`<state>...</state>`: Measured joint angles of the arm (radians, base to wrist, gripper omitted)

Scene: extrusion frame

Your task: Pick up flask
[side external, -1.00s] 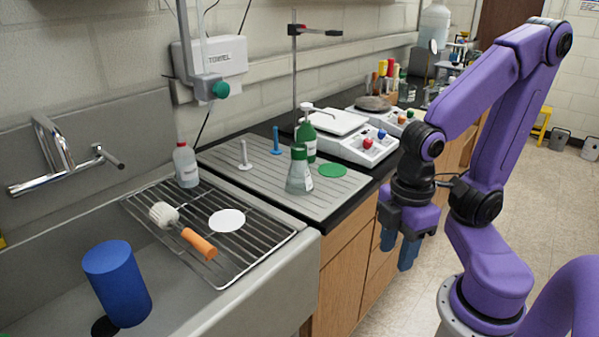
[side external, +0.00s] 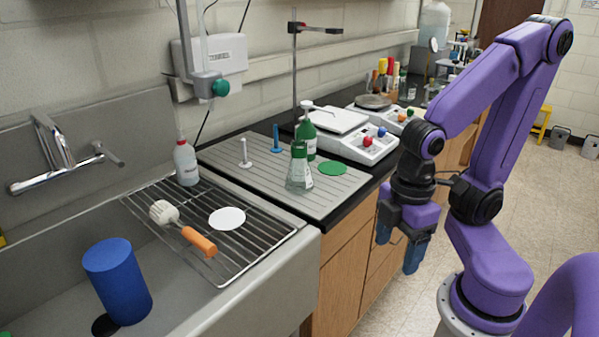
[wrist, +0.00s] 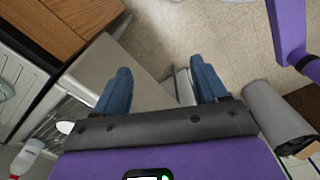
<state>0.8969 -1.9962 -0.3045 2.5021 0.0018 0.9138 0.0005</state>
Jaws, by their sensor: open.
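The flask (side external: 299,170) is a clear conical flask with a green top. It stands upright on the grey ribbed drain mat (side external: 222,158) on the counter, just in front of a green pump bottle (side external: 306,132). My gripper (side external: 400,248) hangs in front of the wooden cabinet, to the right of the flask and lower than the counter top. Its two blue fingers are apart with nothing between them. In the wrist view my gripper (wrist: 160,88) is also open and empty, over the floor. A clear glass edge at that view's far left may be the flask, but I cannot tell.
A white peg (side external: 244,153), a blue peg (side external: 276,139) and a green disc (side external: 333,168) are on the mat. A balance (side external: 365,142) stands behind at right. The sink holds a wire rack (side external: 262,242) with a brush (side external: 183,229), and a blue cylinder (side external: 118,282).

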